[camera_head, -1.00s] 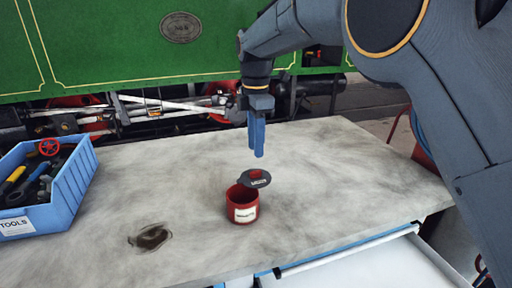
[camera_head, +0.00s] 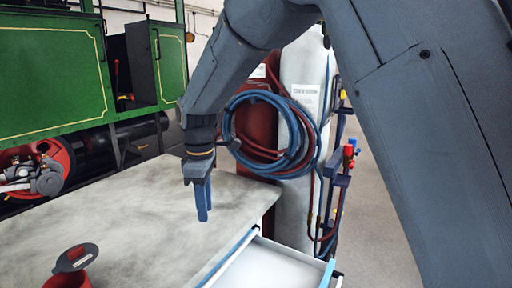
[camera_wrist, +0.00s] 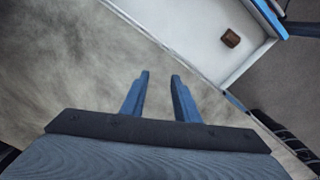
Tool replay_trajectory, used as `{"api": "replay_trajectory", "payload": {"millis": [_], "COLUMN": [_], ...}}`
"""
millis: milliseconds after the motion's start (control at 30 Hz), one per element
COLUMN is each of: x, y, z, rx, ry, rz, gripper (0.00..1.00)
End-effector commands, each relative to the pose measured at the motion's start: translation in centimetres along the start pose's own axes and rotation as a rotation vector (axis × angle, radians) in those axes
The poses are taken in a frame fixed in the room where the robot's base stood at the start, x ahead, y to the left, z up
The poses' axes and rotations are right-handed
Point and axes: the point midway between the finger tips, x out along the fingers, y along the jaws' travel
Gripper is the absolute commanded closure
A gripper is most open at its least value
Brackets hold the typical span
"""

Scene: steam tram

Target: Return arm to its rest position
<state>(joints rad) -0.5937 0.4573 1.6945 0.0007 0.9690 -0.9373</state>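My gripper (camera_head: 203,202) hangs pointing down above the right part of the grey worktop (camera_head: 145,225) in the head view. In the wrist view its two blue fingers (camera_wrist: 160,82) stand apart with nothing between them, and the worktop (camera_wrist: 60,60) lies below. My arm comes down from the upper right of the head view. A red tin (camera_head: 70,281) with a dark lid (camera_head: 76,257) tilted on its top is at the lower left, well away from my gripper.
An open white drawer (camera_head: 262,268) juts from the bench front; a small brown block (camera_wrist: 230,38) lies in it. Gas cylinders, one red and one pale (camera_head: 296,200), with coiled hoses (camera_head: 262,170), stand behind the bench. A green tram (camera_head: 50,80) is at the left.

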Motion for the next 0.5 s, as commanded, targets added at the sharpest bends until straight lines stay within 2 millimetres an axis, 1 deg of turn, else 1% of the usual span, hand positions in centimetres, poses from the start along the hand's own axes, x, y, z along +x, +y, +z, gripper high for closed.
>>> {"api": "replay_trajectory", "payload": {"millis": [33,67,100,167,200,267,300,367,400,500], "x": [0.4,0.7,1.1,1.8,2.3,3.0,3.5,4.2,4.7,5.8], "y": [0.1,-0.1,-0.4,-1.2,-2.0,-3.6,-4.8,-6.8,-8.2,-11.7], "z": [4.0,6.1,8.8,12.8,15.5,19.3,21.7,25.0,26.9,30.7], "rx": [0.127,0.202,0.303,0.455,0.557,0.712,0.816,0.968,1.063,1.271], "ry": [-0.001,-0.001,0.000,0.002,0.002,0.003,0.004,0.007,0.008,0.011], "rz": [0.001,0.002,0.004,0.008,0.010,0.013,0.015,0.019,0.021,0.026], "gripper": [0.72,0.72,0.72,0.72,0.72,0.72,0.72,0.72,0.72,0.72]}}
